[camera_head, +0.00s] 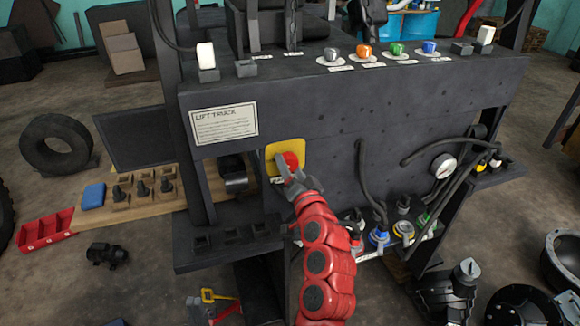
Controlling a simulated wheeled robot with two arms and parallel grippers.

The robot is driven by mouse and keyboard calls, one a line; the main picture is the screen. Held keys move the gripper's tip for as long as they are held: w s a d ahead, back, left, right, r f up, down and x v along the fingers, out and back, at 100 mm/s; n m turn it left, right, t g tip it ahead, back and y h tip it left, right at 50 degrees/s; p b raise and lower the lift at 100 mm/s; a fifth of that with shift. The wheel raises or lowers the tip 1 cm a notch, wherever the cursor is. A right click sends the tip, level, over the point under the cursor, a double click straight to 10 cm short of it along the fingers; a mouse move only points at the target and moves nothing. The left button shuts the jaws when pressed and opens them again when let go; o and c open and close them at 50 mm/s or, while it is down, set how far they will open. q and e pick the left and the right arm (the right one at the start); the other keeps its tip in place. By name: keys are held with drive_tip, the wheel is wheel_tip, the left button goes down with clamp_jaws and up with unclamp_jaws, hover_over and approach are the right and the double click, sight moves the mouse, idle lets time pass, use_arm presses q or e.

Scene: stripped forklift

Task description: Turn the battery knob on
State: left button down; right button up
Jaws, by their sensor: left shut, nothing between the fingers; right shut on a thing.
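The red battery knob (291,159) sits on a yellow square plate (272,152) on the front of the dark forklift panel. My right arm, red, comes up from the bottom of the picture. Its gripper (288,172) is at the knob from below and shut on it. The fingers and wrist cover the knob's lower part and the label under it, so I cannot tell which way the knob is turned. My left gripper is not in view.
A lift truck placard (225,122) is left of the knob. Coloured buttons (364,51) line the panel top. Black cables hang right of my arm towards coloured connectors (378,238) and a gauge (444,166). A ledge (190,257) juts out at lower left.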

idle(0.4)
drive_tip(key=o, duration=1.4)
drive_tip(key=shift+c, duration=0.2)
drive_tip(key=p+v, duration=1.1)
drive_tip(key=v, duration=0.6)
drive_tip(key=shift+s, duration=0.2)
